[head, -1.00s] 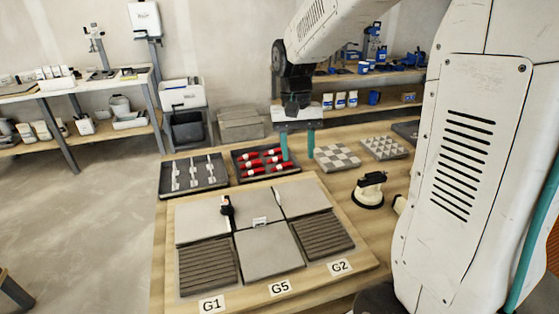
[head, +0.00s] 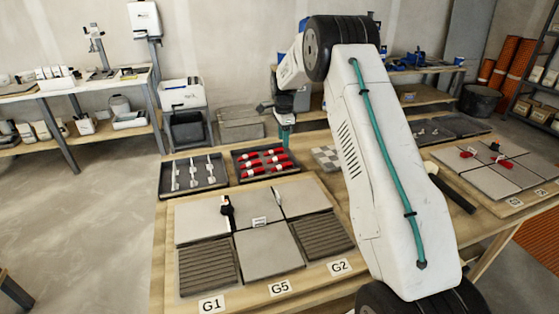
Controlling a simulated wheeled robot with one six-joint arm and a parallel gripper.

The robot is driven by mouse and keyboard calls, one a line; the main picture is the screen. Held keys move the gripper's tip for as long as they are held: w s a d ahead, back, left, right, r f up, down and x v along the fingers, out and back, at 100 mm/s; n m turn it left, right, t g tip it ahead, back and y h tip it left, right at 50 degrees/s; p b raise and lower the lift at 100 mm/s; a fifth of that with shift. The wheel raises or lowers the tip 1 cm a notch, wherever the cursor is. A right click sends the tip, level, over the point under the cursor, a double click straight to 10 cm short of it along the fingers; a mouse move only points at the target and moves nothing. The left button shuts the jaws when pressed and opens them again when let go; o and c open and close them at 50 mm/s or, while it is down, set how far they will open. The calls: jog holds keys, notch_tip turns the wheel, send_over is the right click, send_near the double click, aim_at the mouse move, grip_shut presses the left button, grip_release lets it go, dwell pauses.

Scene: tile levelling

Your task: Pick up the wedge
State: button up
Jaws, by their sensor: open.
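Several red wedges with white ends (head: 263,160) lie in rows in a dark tray (head: 237,176) behind the tile board. My gripper (head: 284,138) is open, above and just behind the right end of this tray. Its teal fingers point down and nothing shows between them. It is seen nearly edge-on, so one finger mostly hides the other. It appears apart from the wedges.
A tray of pale clips (head: 194,173) stands left of the wedges. The board with tiles (head: 270,250) and labels G1, G5 and G2 lies in front. A second tile board (head: 480,180) with red pieces is at right. My arm hides part of the table.

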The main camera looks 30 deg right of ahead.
aim_at(283, 157)
jog(key=shift+f, duration=0.15)
notch_tip(283, 157, down, 7)
jog(key=shift+a+f, duration=0.15)
jog(key=shift+f, duration=0.05)
jog(key=c, duration=1)
